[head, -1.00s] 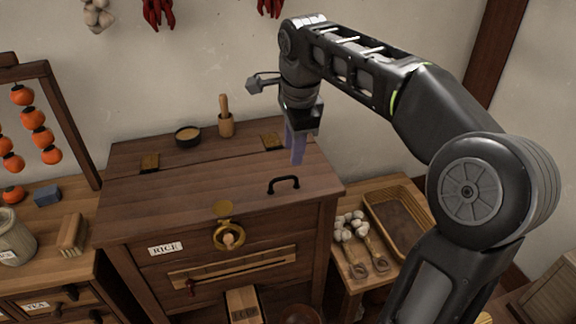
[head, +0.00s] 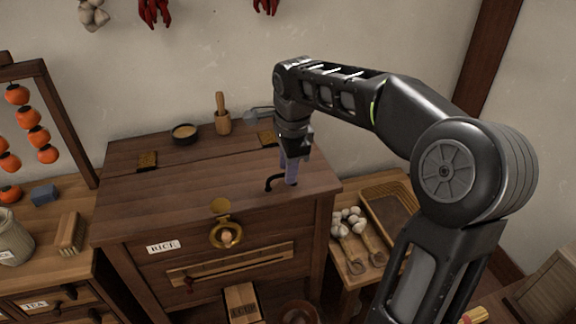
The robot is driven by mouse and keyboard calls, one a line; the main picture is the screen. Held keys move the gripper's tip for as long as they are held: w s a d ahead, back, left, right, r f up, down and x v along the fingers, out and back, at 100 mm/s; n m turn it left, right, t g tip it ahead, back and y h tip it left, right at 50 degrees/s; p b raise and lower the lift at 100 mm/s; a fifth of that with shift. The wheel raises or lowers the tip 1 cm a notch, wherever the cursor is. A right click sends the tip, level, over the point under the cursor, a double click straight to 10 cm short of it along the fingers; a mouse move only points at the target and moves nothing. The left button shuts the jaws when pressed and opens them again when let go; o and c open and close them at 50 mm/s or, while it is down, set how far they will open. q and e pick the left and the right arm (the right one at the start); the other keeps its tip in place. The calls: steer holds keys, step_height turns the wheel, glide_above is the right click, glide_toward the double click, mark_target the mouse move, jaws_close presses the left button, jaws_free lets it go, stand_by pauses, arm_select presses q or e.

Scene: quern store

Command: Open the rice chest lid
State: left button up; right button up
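The rice chest (head: 150,275) is a dark wooden box with a "RICE" label (head: 163,247). Its lid (head: 190,187) lies flat and shut, with two brass hinges (head: 147,160) toward the back. A black handle (head: 270,184) stands on the lid's right part. A brass latch (head: 226,235) with a wooden peg sits at the front. My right gripper (head: 289,182) points down at the handle, its bluish fingers covering the handle's right part. Whether the fingers are closed on it cannot be told. My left gripper is out of view.
A side table at right holds garlic (head: 346,222) and a tray (head: 392,211).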

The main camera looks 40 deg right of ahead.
steer(key=shift+c, duration=0.3)
jaws_close()
stand_by(1.0)
